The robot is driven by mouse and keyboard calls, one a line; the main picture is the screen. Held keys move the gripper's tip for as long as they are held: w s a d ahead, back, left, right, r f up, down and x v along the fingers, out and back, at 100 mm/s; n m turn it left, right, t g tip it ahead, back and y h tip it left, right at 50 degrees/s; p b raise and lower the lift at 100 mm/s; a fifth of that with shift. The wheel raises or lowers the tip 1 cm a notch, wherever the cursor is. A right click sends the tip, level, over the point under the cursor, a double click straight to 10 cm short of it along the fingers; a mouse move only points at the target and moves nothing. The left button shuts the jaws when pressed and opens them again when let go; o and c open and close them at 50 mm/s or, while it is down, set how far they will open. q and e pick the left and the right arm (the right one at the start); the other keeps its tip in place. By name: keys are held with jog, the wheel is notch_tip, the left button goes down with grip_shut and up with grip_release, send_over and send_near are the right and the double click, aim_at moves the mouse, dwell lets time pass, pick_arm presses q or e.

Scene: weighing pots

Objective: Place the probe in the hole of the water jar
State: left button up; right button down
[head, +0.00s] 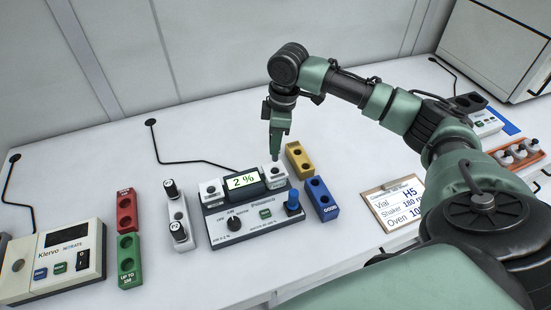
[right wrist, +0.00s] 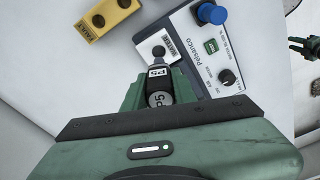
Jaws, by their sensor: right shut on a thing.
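My right gripper (head: 276,150) is shut on a grey probe marked P5 (right wrist: 159,97) and points down over the right end of the meter. The probe's dark tip shows against the white water jar (right wrist: 146,50), at or just above its top. I cannot tell whether the tip is inside the hole. In the head view the water jar (head: 273,176) stands at the right of the lit display, with the gripper just above it. A green and dark gripper part at the right edge of the right wrist view (right wrist: 305,47) looks like my left gripper; its jaws are unclear.
The meter (head: 262,222) shows 2 % and has a blue knob (head: 293,202). A yellow block (head: 299,157) and a blue block (head: 321,198) stand close on its right. A white rack with probes (head: 184,226) is on its left. A clipboard (head: 392,204) lies further right.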

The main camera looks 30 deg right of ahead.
aim_at(276, 159)
notch_tip(276, 159, down, 8)
jog(key=shift+f+p, duration=0.2)
jog(key=shift+p, duration=0.3)
jog(key=shift+a, duration=0.1)
jog(key=c, duration=1.1)
grip_release()
jog(key=r, duration=0.4)
jog(key=r+b, duration=0.1)
jog(key=r, duration=0.3)
jog(key=d+r, duration=0.1)
jog(key=r, duration=0.3)
jog(key=shift+s+d+b, duration=0.1)
jog(key=shift+s+b, duration=0.25)
